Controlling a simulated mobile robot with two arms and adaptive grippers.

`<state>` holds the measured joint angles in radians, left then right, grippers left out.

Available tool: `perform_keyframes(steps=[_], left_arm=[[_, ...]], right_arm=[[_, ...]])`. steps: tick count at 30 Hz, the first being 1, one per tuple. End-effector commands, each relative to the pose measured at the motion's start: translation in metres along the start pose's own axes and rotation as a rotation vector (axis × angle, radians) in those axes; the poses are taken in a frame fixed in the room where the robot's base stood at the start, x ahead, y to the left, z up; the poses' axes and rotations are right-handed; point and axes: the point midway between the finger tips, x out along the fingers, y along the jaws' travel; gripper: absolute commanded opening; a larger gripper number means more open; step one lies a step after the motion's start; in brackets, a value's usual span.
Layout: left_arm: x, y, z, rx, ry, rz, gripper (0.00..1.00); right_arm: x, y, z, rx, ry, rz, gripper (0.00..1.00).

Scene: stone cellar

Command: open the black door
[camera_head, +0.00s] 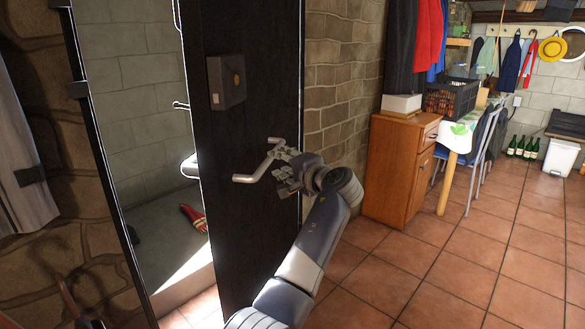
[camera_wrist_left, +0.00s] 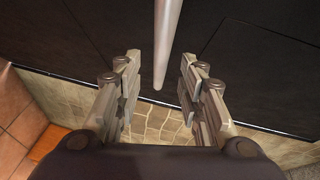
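The black door (camera_head: 235,120) stands partly open in the head view, with a wide gap between its left edge and the dark frame (camera_head: 105,180). Its silver lever handle (camera_head: 250,178) sticks out at mid height, below a grey lock box (camera_head: 226,83). My left gripper (camera_head: 284,172) is at the right end of the handle. In the left wrist view the handle bar (camera_wrist_left: 166,40) lies between the two spread fingers of that gripper (camera_wrist_left: 160,70), with visible room on both sides. My right gripper is not in view.
Through the gap is a block-walled space with a red object (camera_head: 193,217) on its floor. A wooden cabinet (camera_head: 393,170) stands right of the door, then a table and blue chair (camera_head: 484,145). The tiled floor (camera_head: 440,265) is clear at the lower right.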

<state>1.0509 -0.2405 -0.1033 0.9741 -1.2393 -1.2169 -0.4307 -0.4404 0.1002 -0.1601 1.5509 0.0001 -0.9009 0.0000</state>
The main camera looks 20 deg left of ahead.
Motion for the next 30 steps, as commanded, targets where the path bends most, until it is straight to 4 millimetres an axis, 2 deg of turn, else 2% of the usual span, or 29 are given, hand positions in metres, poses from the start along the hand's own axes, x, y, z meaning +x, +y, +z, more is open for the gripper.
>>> perform_keyframes(steps=[1,3,9,20,24,25,28,29,30], left_arm=[[-0.013,0.001,-0.001,-0.001,0.003,0.000,0.36],[-0.025,0.001,-0.001,-0.001,0.002,0.001,0.36],[-0.049,0.001,0.000,0.001,0.001,0.001,0.36],[-0.054,0.001,0.000,0.002,-0.001,0.000,0.36],[-0.053,0.000,0.000,0.001,-0.001,0.000,0.05],[-0.053,0.001,0.000,0.001,-0.001,0.001,0.00],[-0.050,0.015,0.003,0.004,0.002,0.020,0.00],[-0.047,0.025,0.005,0.005,0.005,0.034,0.00],[-0.043,0.044,0.009,0.006,0.010,0.062,0.00]], right_arm=[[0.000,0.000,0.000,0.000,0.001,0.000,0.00],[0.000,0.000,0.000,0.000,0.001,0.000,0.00],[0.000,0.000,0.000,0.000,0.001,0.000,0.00],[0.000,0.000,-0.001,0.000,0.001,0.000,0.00],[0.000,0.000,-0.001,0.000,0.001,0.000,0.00],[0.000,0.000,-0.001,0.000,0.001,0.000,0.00],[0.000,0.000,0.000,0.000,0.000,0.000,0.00],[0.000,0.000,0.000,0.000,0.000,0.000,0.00],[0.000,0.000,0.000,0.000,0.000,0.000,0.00]])
